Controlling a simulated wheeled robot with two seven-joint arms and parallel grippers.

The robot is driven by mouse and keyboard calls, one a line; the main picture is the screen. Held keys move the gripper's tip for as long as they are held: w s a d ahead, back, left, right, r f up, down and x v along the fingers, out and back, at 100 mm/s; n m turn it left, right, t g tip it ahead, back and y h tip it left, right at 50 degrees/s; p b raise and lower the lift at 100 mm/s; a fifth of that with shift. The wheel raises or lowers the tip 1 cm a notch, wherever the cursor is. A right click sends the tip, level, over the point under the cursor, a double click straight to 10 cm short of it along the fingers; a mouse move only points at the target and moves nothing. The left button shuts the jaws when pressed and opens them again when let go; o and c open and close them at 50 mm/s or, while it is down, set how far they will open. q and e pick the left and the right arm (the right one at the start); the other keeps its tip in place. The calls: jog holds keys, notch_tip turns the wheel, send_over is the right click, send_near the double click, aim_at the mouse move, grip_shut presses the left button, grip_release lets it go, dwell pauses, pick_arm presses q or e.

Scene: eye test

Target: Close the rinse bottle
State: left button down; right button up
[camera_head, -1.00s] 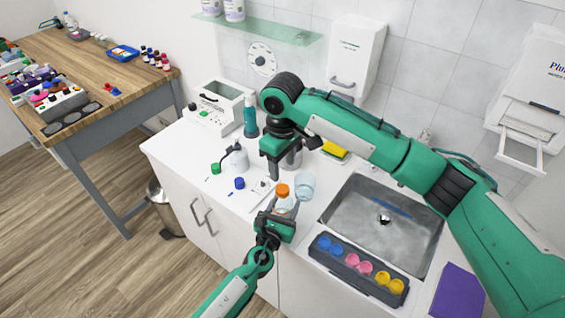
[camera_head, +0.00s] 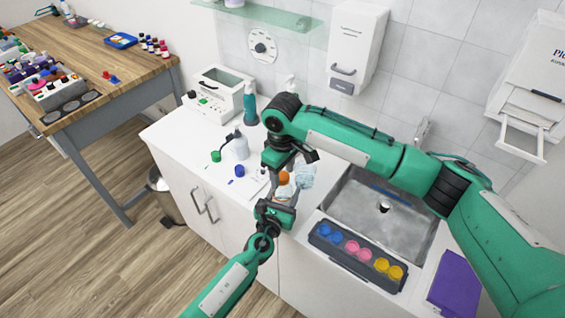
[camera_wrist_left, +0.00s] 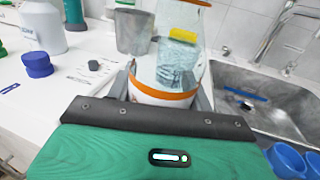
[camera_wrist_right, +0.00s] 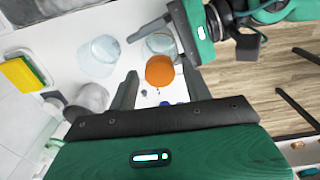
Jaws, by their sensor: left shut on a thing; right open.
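The rinse bottle is a clear bottle with white and orange bands (camera_wrist_left: 163,93). My left gripper (camera_head: 276,208) is shut on its lower part and holds it upright at the counter's front edge. An orange cap (camera_head: 284,178) is at the bottle's top; how tightly it sits cannot be told. The cap also shows in the right wrist view (camera_wrist_right: 159,71). My right gripper (camera_wrist_right: 160,88) is open above the bottle, one finger on each side of the cap. In the head view, the right gripper partly hides the bottle's surroundings.
A clear beaker (camera_head: 304,174) stands close by on the right. A white bottle (camera_head: 240,147), a blue cap (camera_head: 239,170) and a green cap (camera_head: 215,156) are on the left. The sink (camera_head: 377,225) and a dark tray of coloured cups (camera_head: 325,248) lie to the right.

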jog(key=shift+f, duration=0.15)
jog(key=shift+c, duration=0.4)
jog(key=c, duration=0.9)
jog(key=shift+c, duration=0.2)
jog(key=o, duration=1.2)
jog(key=shift+c, duration=0.2)
notch_tip(320, 180, up, 12)
pick_arm(q)
jog(key=c, duration=0.5)
grip_release()
